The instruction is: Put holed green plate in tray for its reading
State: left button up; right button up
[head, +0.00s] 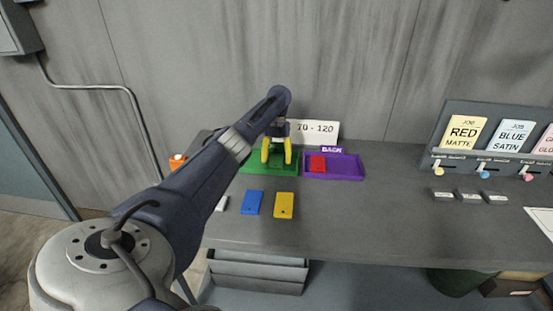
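My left gripper (276,156) points down over the green tray (250,168). Its two yellow fingers stand apart, with green showing between them. A green plate cannot be told apart from the green tray at this size, so I cannot tell whether the fingers hold one. No hole shows. Right of it, a purple tray (347,174) labelled BACK (331,149) holds a red plate (318,163). A white sign (318,131) reading 70 - 120 stands behind the trays, its left part hidden by my arm. My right gripper is not in view.
A blue plate (252,203) and a yellow plate (284,205) lie in front on the grey bench (370,215). A white item (221,204) and an orange item (177,161) are partly hidden by my arm. A card rack (490,144) stands right. The bench middle is clear.

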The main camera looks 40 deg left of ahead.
aim_at(277, 154)
pick_arm(q)
jog(key=shift+o, duration=0.5)
jog(key=shift+r, duration=0.25)
jog(key=v, duration=1.1)
jog(key=shift+r, duration=0.35)
jog(key=shift+a, duration=0.1)
